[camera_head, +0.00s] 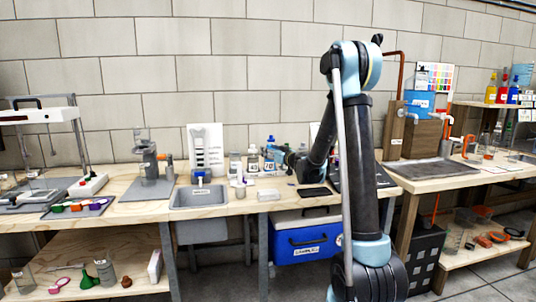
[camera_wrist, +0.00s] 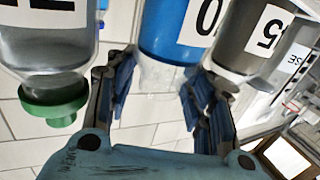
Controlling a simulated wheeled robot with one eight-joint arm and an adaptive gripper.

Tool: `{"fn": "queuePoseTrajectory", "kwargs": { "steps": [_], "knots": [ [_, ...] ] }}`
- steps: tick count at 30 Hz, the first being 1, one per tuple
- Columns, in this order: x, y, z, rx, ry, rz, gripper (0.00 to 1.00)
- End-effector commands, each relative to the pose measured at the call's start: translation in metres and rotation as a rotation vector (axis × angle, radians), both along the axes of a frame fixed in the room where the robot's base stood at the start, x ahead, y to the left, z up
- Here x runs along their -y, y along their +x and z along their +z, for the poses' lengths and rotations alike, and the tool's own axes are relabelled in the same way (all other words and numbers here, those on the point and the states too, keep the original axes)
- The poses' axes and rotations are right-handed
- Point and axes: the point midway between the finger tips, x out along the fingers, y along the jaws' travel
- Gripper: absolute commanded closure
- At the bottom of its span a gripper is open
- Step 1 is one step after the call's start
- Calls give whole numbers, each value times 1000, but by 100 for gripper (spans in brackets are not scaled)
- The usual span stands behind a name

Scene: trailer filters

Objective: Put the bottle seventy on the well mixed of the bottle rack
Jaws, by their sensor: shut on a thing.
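A blue bottle (camera_wrist: 175,30) fills the upper middle of the wrist view, inverted in the picture, with a pale cap and a white label on which only a "0" shows. It appears to be bottle seventy, whose label reads 70 in the head view (camera_head: 270,166). My gripper (camera_wrist: 160,85) is shut on its cap end, a finger on each side. I cannot make out the bottle rack or a "well mixed" label.
A clear bottle with a green cap (camera_wrist: 52,98) and a grey bottle labelled with a 5 (camera_wrist: 250,40) stand close on either side of my gripper. A sink (camera_head: 200,197), a dark phone-like slab (camera_head: 314,191) and a small white box (camera_head: 268,195) are nearby on the bench.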

Motion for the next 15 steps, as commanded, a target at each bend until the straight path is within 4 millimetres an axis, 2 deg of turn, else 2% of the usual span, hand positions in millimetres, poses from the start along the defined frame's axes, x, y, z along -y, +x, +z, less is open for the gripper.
{"fn": "queuePoseTrajectory", "kwargs": {
  "steps": [5, 6, 7, 15],
  "knots": [
    [0, 0, 0, 0, 0, 0, 100],
    [0, 0, -1, 0, 0, 0, 51],
    [0, 0, -1, 0, 0, 0, 44],
    [0, 0, -1, 0, 0, 1, 43]
  ]
}}
